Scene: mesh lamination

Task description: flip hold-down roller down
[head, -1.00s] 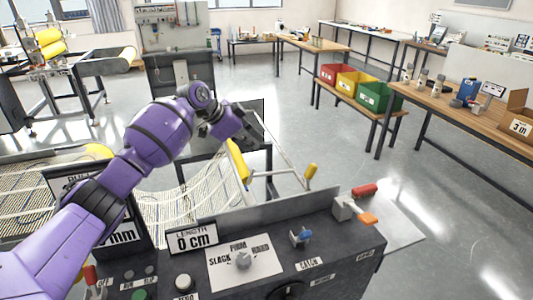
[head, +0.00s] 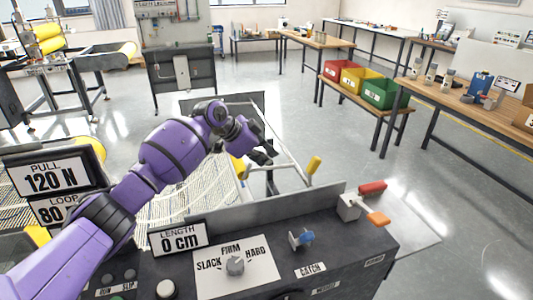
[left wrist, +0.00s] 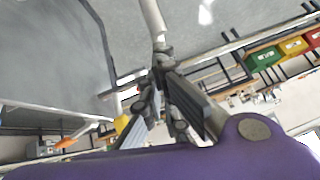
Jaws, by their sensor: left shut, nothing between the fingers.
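The hold-down roller's pale bar frame (head: 282,147) stands behind the control panel, with a yellow grip (head: 314,165) at its right end.
Signs (head: 50,178) stand at the left. Open floor lies to the right.

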